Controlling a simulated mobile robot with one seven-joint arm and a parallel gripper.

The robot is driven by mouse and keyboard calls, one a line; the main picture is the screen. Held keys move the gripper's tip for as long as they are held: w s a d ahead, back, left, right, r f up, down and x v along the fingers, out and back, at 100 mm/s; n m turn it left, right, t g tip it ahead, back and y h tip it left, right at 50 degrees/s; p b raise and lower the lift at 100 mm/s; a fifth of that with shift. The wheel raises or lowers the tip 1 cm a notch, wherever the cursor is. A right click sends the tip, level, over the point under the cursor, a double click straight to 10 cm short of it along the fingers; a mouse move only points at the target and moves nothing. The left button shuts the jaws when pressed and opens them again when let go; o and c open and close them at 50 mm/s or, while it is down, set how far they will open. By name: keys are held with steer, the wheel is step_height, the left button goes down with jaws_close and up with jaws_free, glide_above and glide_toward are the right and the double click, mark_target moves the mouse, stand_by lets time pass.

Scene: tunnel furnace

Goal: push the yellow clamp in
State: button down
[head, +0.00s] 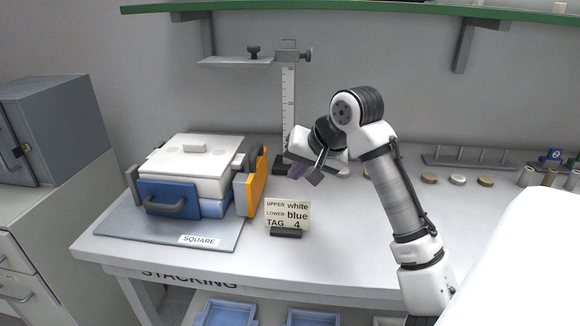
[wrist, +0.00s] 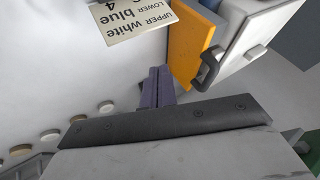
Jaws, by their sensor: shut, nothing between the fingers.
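The yellow clamp (head: 252,182) is an upright orange-yellow plate at the right side of a stack of two boxes, a white upper one (head: 196,158) and a blue lower one (head: 168,198). A dark grey handle shows at the clamp's upper edge. In the wrist view the yellow clamp (wrist: 190,47) is just beyond my fingertips, with its dark handle (wrist: 208,69) to the right. My gripper (head: 297,172) is to the right of the clamp, apart from it. Its purple fingers (wrist: 157,86) are together and empty. Whether the clamp touches the boxes is unclear.
A card (head: 287,214) reading white, blue, tag 4 stands in front of the clamp. The stack rests on a grey board (head: 150,232) labelled SQUARE. A ruled post (head: 288,105) stands behind my gripper. Small discs (head: 457,180) and a rack (head: 470,158) are at right.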

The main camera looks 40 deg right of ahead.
mark_target(258, 192)
steer(key=x, duration=0.7)
steer(key=shift+w+f+p, duration=0.1)
steer(key=shift+f+p, duration=0.05)
steer(key=shift+p, duration=0.15)
steer(key=shift+w+a+p, duration=0.35)
steer(key=shift+w+a, duration=0.55)
steer(key=shift+w, duration=0.1)
steer(key=shift+w+a, duration=0.45)
steer(key=shift+w, duration=0.05)
